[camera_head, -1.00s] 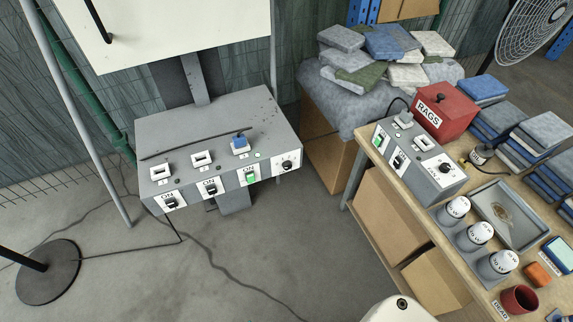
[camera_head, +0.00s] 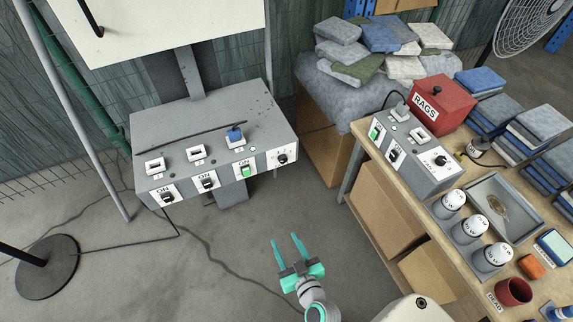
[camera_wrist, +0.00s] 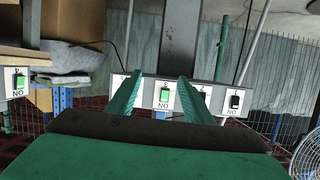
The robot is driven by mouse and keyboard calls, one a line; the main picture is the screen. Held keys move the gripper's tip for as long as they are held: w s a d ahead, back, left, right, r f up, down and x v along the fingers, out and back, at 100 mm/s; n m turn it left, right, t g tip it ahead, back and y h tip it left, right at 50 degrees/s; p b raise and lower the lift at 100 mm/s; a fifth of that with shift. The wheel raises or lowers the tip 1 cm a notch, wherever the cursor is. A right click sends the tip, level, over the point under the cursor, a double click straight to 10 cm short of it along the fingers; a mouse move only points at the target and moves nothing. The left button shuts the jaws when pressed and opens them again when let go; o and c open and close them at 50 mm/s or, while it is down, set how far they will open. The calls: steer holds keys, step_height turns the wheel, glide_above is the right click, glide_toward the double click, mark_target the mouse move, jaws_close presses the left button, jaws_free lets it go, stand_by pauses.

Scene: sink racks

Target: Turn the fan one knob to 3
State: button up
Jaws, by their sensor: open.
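A grey control box (camera_head: 215,140) stands in front of the white cabinet. A dark knob (camera_head: 282,159) sits on a white dial plate at the right end of its front. A smaller grey box (camera_head: 418,155) on the bench carries another dark knob (camera_head: 440,161). I cannot read which knob is fan one or where either points. My gripper (camera_head: 285,236) is open and empty, below and apart from the larger box. In the wrist view my gripper (camera_wrist: 160,77) has its fingers spread before a panel with a green switch (camera_wrist: 165,95); no knob is clear there.
The bench (camera_head: 358,186) at right holds a red RAGS box (camera_head: 444,104), cloth stacks, white-topped cans and a tray (camera_head: 530,220). A fan (camera_head: 530,28) stands behind. A round stand base (camera_head: 48,266) is on the floor at left. Open floor lies below the larger box.

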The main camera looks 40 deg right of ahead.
steer(key=w+d+r+m+t, duration=0.1)
steer(key=w+d+r+t, duration=0.1)
steer(key=w+d, duration=0.6)
steer(key=m+t+h, duration=0.1)
glide_toward(284, 161)
steer(key=x, duration=0.8)
steer(key=shift+w, duration=0.1)
steer(key=shift+t, duration=0.3)
steer(key=shift+c, duration=0.3)
steer(key=c, duration=1)
